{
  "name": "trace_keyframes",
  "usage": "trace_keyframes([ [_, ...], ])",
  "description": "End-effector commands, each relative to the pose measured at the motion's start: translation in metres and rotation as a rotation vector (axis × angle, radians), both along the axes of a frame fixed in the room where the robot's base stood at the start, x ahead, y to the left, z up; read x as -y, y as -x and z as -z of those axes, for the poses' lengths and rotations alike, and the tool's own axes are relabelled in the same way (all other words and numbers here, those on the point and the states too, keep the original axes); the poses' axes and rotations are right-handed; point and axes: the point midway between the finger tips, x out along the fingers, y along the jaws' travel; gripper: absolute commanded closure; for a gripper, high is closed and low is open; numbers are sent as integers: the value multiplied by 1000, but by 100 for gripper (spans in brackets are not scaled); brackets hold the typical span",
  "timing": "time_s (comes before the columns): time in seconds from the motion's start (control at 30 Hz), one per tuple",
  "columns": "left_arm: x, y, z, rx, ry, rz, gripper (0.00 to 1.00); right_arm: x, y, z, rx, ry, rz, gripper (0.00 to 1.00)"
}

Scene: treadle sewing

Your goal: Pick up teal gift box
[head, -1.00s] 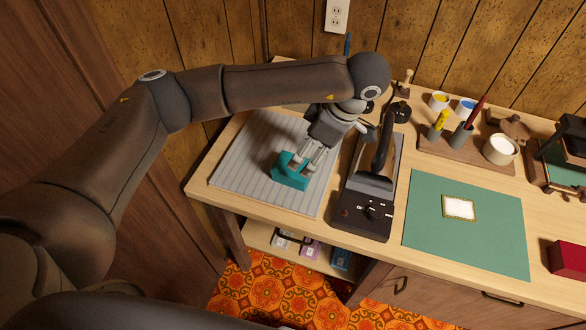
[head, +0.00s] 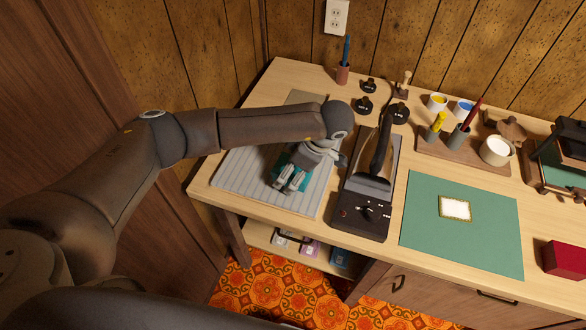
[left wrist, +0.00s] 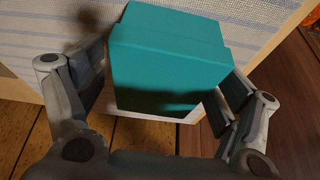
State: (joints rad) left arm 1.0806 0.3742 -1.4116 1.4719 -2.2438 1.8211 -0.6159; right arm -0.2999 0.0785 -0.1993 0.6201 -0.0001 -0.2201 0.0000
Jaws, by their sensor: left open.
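The teal gift box (left wrist: 168,62) sits on the striped grey mat on the left part of the table. In the head view my left gripper (head: 288,186) is over the box and hides much of it. In the left wrist view the open fingers of my left gripper (left wrist: 158,92) stand on either side of the box, with its lid edge visible. I cannot tell whether either finger touches it. My right gripper is not in view.
A black device with a long handle (head: 362,212) stands just right of the grey mat (head: 240,172). Farther right are a green mat (head: 430,235), a wooden tray of cups (head: 455,157) and a dark red box (head: 565,258). The table's front edge is close to the mat.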

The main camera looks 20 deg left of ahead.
Motion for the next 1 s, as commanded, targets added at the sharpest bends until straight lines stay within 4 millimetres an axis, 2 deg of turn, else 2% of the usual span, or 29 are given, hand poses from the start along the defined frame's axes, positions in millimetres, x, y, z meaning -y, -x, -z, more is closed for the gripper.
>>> trace_keyframes([
  [0.13, 0, 0, 0, 0, 0, 0, 12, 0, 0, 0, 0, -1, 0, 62],
  [0.17, 0, 0, 0, 0, 0, 0, 15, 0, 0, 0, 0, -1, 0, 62],
  [0.53, 0, 0, 0, 0, 0, 0, 62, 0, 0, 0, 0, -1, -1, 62],
  [0.83, 0, 0, -3, 1, 0, 0, 63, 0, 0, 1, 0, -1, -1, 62],
  [1.0, 0, -1, -17, 3, 0, 0, 63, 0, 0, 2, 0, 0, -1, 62],
])
